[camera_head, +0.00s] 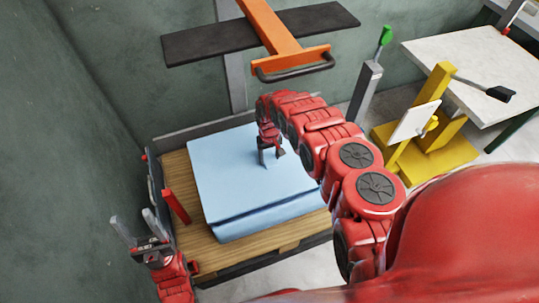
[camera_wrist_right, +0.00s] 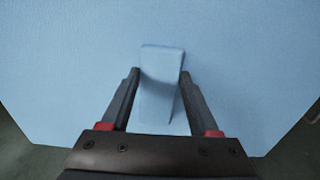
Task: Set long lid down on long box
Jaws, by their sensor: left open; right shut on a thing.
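The long lid (camera_head: 235,175) is a light blue slab with a small upright handle on top. It lies over the long box (camera_head: 270,217), whose light blue front side shows below it. A dark line runs between them at the front; I cannot tell whether they touch everywhere. My right gripper (camera_head: 271,160) is at the lid's handle (camera_head: 272,164). In the right wrist view the handle (camera_wrist_right: 161,75) stands between the fingers of my right gripper (camera_wrist_right: 162,85), which is shut on it. My left gripper (camera_head: 135,228) is open and empty, left of the box. Most of the box is hidden.
The box stands on a wooden platform (camera_head: 183,215) with dark edges and a red post (camera_head: 176,206) at its left. An orange press arm with a handle (camera_head: 292,67) hangs behind. A yellow stand (camera_head: 430,150) and a white table (camera_head: 480,60) are at right.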

